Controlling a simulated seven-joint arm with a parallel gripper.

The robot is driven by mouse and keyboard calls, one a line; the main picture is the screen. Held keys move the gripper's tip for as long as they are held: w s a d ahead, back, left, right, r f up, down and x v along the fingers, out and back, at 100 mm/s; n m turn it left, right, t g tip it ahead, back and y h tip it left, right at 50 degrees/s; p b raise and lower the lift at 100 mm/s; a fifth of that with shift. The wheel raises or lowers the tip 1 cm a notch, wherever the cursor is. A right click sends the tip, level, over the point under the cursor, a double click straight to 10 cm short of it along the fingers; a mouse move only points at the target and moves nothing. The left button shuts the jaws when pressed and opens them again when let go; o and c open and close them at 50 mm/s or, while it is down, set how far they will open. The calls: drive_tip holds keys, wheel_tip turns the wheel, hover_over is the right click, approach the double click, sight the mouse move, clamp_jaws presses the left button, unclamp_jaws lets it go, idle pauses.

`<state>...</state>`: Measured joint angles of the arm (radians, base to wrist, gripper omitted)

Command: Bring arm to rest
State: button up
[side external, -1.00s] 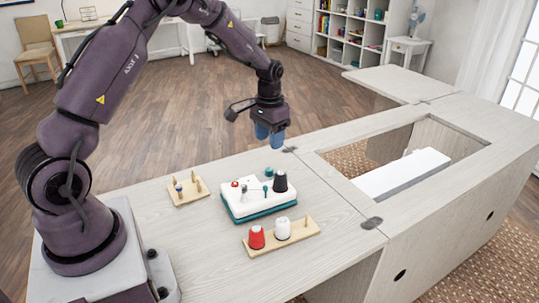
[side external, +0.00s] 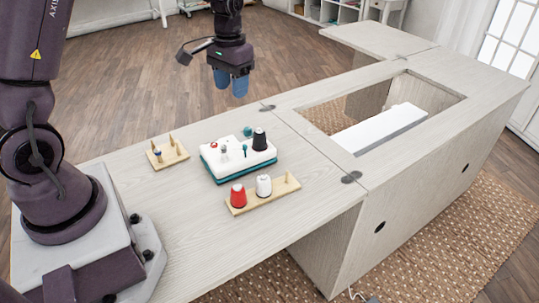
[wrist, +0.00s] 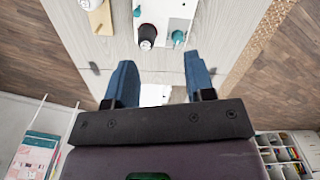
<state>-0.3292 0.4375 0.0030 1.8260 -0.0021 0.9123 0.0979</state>
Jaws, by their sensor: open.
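My gripper (side external: 231,82) hangs in the air beyond the far edge of the cabinet top, with its blue fingers pointing down. In the wrist view its two blue fingers (wrist: 155,85) are spread apart with nothing between them. The cabinet (side external: 205,242) stands below and in front of it. A white and teal machine-like block (side external: 226,168) with a black spool (side external: 259,140) on it sits on the cabinet top, apart from the gripper.
A wooden spool rack (side external: 263,195) holds a red spool (side external: 238,196) and a white spool (side external: 264,186). A small pegged board (side external: 167,154) lies to the left. An opening in the cabinet at right holds a white slab (side external: 380,128). The air around the gripper looks clear.

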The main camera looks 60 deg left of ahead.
drive_tip(key=s+d+r+m+t, duration=0.1)
drive_tip(key=s+d+r+t, duration=0.2)
drive_tip(key=s+d+r, duration=0.3)
drive_tip(key=s+d+r+m+t, duration=0.1)
drive_tip(key=s+d+r+t, duration=0.2)
drive_tip(key=s+d+r, duration=0.3)
drive_tip(key=s+r, duration=0.2)
drive_tip(key=s, duration=0.3)
drive_tip(key=shift+s+d+m, duration=0.3)
drive_tip(key=shift+s+d, duration=0.05)
drive_tip(key=shift+d, duration=0.05)
